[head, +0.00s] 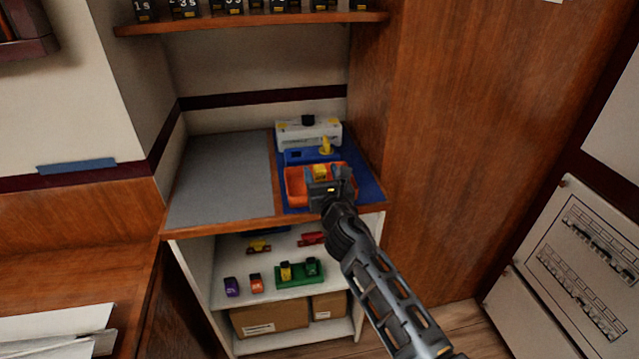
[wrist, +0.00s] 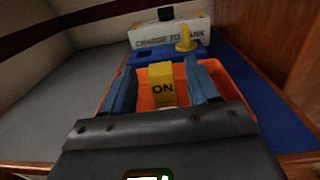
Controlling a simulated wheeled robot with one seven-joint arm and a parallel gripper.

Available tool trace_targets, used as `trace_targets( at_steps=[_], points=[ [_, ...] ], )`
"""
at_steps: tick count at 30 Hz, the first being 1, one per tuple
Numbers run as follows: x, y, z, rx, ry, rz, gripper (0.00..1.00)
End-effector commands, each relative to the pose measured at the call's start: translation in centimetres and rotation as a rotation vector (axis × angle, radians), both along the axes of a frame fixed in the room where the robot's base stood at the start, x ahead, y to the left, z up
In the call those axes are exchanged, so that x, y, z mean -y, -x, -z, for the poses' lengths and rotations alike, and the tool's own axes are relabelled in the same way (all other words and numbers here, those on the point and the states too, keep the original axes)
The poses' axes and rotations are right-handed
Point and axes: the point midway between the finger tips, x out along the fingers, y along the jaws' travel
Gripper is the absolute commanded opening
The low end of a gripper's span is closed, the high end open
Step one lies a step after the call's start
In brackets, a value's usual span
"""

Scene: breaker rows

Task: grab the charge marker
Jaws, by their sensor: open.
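A yellow block marked "ON" (wrist: 162,84) stands in the orange tray (wrist: 237,74); in the head view the yellow block (head: 319,169) shows just beyond my gripper (head: 324,177). In the wrist view my gripper (wrist: 162,72) is open, with one blue finger on each side of the yellow block and a visible gap at each side. I cannot tell whether this block is the charge marker. The block's lower part is hidden by the gripper body. The orange tray (head: 294,188) sits on the blue mat at the right of the counter.
A blue holder (head: 297,157) with a yellow peg (head: 326,146) stands behind the tray. Behind that is a white box with lettering (head: 296,135). A wooden panel (head: 430,150) rises close on the right. The grey mat (head: 222,180) on the left is bare.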

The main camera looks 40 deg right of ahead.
Motion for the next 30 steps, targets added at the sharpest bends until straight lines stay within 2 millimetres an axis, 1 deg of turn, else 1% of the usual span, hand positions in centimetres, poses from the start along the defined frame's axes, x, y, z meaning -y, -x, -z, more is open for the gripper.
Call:
trace_targets(
  at_steps=[3,10,27,28,30],
  points=[
    [0.46,-0.68,0.01,0.001,-0.001,0.0,0.6],
    [0.47,-0.72,0.02,0.0,-0.001,0.0,0.6],
    [0.45,-0.7,0.03,0.0,-0.001,0.0,0.05],
    [0.45,-0.7,0.02,0.0,-0.001,0.0,0.03],
    [0.44,-0.71,0.0,0.001,-0.002,0.0,0.03]
  ],
)
